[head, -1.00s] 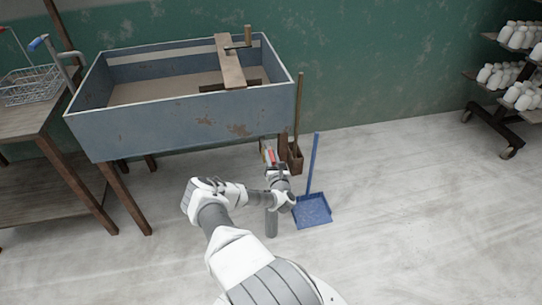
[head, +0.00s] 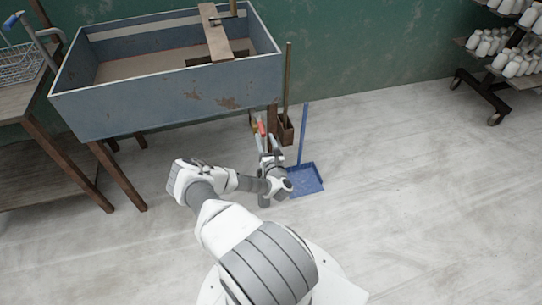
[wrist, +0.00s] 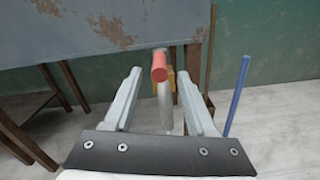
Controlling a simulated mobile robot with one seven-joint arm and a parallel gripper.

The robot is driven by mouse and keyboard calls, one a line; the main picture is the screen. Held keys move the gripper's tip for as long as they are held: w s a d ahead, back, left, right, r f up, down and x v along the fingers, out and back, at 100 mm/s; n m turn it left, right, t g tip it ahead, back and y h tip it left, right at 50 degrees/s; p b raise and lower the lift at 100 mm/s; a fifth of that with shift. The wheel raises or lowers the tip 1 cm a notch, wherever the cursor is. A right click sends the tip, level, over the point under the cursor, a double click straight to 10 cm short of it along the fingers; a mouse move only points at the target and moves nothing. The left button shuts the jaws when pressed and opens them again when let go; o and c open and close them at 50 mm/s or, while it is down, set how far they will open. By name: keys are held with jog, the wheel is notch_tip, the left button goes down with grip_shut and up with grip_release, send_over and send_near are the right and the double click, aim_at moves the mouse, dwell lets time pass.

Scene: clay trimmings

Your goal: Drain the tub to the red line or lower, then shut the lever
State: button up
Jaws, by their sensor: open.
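The tub (head: 165,107) is a worn blue-grey trough on wooden legs. A flat brown surface (head: 140,66) shows inside; I cannot tell how deep it is. I see no red line; a pale band (head: 150,25) runs along the inner back wall. The lever (wrist: 159,68) has a red grip on a pale shaft, below the tub's front right; its red end also shows in the head view (head: 261,128). My gripper (wrist: 160,79) is open, with one finger on each side of the lever. I cannot tell whether the fingers touch it.
A blue dustpan (head: 306,180) with an upright handle lies on the floor right of my arm. A wooden box (head: 285,130) with a pole stands behind it. A wooden bench (head: 20,95) with a wire basket is at left. The right floor is clear up to a bottle rack (head: 487,85).

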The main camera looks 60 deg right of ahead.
jog(key=p+v, duration=0.1)
jog(key=v, duration=0.9)
jog(key=shift+s+a, duration=0.2)
jog(key=shift+s, duration=0.1)
jog(key=w+d+r+m+g+h+p, duration=0.15)
jog(key=r+m+g+h, duration=0.45)
jog(key=r, duration=0.7)
jog(key=w+d+r+m+g+h, duration=0.15)
jog(key=r+m+g+h, duration=0.45)
jog(key=r, duration=0.6)
jog(key=s+a+r+m+g+y+p, duration=0.1)
jog(key=s+a+r+m+g+y, duration=0.3)
jog(key=r+m+g, duration=0.45)
jog(key=s+a+r+m+t+y+p, duration=0.1)
jog(key=a+r+t+y, duration=0.3)
jog(key=a, duration=0.9)
jog(key=s+a+r+m+t+y+p, duration=0.1)
jog(key=a+r+t+y, duration=0.3)
jog(key=a+r+y, duration=0.5)
jog(key=s+a+r+m+t+y+p, duration=0.1)
jog(key=a+r+y, duration=0.6)
jog(key=a, duration=1)
jog(key=m+t+p, duration=0.1)
jog(key=m+t, duration=0.1)
jog(key=t, duration=0.1)
jog(key=shift+a+t, duration=0.2)
jog(key=shift+t, duration=0.15)
